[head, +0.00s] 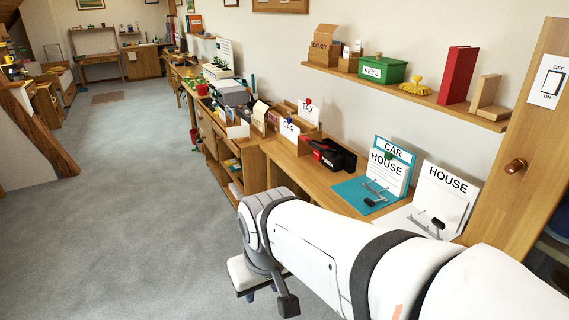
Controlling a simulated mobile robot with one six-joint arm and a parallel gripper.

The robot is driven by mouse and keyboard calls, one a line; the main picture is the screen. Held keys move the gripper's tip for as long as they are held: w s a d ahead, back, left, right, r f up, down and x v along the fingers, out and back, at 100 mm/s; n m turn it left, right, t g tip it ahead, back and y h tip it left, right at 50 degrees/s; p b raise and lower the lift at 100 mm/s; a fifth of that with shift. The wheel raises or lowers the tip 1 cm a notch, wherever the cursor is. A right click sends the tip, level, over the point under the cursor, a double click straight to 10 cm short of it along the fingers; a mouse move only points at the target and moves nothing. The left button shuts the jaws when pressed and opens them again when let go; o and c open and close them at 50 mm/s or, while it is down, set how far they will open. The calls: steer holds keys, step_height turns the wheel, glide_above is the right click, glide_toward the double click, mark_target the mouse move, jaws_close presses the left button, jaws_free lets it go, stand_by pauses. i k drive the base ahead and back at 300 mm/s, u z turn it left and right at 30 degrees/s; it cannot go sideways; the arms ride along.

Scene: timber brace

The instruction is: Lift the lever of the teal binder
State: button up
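The teal binder (353,194) lies open on the long wooden bench, right of the middle in the head view. Its lever mechanism shows with a dark lever end (373,201) low near the binder's surface. A teal-edged stack of sheets marked CAR and HOUSE (388,172) stands at its back. My arm reaches across the lower right, and my gripper (266,298) hangs low at the bench's front side, left of and well apart from the teal binder. Whether its fingers are open is unclear from this angle, and I see nothing clearly held.
A white HOUSE binder (451,192) with its own lever (437,224) stands just right. A black bag (331,155) and a TAX card (308,110) are to the left. A wall shelf (400,92) with boxes hangs above. The grey floor (120,220) is clear.

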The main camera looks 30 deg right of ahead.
mark_target(368, 201)
steer(key=z, duration=0.65)
steer(key=i, duration=1.05)
steer(key=z, duration=1.05)
steer(key=k, duration=0.75)
steer(key=z, duration=0.15)
steer(key=i, duration=0.9)
steer(key=u, duration=0.1)
